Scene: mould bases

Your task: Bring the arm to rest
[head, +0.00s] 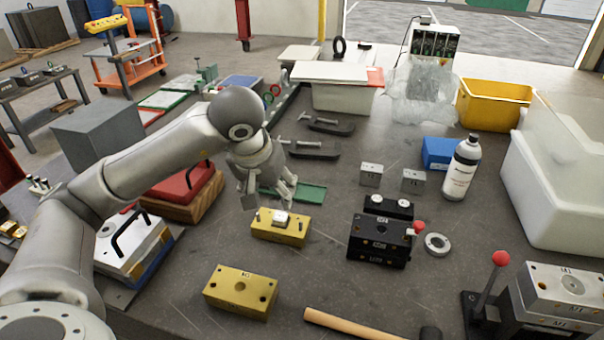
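My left arm (150,165) comes in from the left and reaches over the table. Its gripper (268,198) points down, with its fingers apart and nothing seen between them. Whether a fingertip touches the block is hard to tell. A second yellow mould base (240,291) lies nearer the front. My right gripper is not in view.
A black mould base (379,240), a metal ring (437,243) and a white bottle (461,168) stand to the right. A hammer (350,325) lies at the front edge. A red-topped block (184,186) and a grey box (99,136) are by my arm. A green tray (311,194) lies behind the gripper.

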